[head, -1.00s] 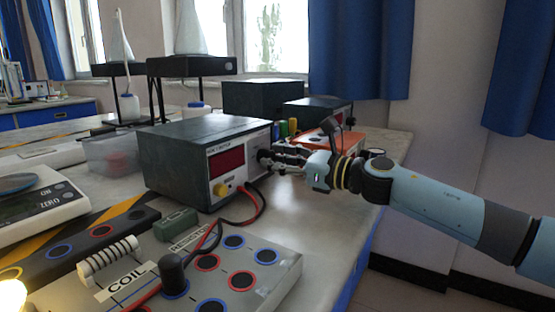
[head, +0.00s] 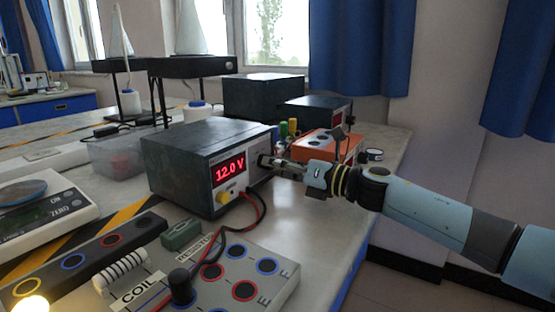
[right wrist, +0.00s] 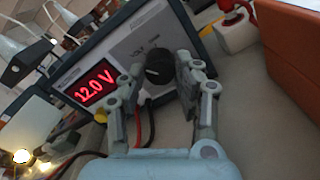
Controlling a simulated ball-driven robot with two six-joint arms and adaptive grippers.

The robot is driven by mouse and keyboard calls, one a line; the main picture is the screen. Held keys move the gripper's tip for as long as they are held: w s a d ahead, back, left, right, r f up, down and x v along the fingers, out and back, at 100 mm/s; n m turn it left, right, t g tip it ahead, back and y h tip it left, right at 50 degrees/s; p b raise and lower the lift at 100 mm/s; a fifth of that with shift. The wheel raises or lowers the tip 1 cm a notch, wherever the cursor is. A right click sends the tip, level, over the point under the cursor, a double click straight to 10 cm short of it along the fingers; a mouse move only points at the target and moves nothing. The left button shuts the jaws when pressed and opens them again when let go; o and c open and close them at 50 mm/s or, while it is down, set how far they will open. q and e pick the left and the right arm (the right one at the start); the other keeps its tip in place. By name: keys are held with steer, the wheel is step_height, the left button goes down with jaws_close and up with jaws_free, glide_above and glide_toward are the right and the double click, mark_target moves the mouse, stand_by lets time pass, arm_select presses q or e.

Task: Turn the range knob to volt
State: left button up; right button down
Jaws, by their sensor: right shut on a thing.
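The dark meter box (head: 185,160) stands on the bench, its front panel facing right and toward me. Its red display (head: 229,172) is lit and reads 12.0 V; in the right wrist view the display (right wrist: 96,84) reads the same. The black range knob (right wrist: 158,68) sits on the panel right of the display, with partly readable lettering above it. My right gripper (right wrist: 160,77) is at the panel, its fingers on both sides of the knob and shut on it. My left gripper is not in view.
An orange box (head: 328,145) stands close behind my right gripper. A scale (head: 45,210) is at left.

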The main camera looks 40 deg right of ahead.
steer(key=shift+m+p, duration=0.3)
steer(key=shift+m, duration=0.3)
steer(key=c, duration=0.9)
jaws_free()
steer(key=shift+d, duration=0.1)
steer(key=shift+c, duration=0.2)
steer(key=v, duration=1.2)
steer(key=shift+s+d+f, duration=0.1)
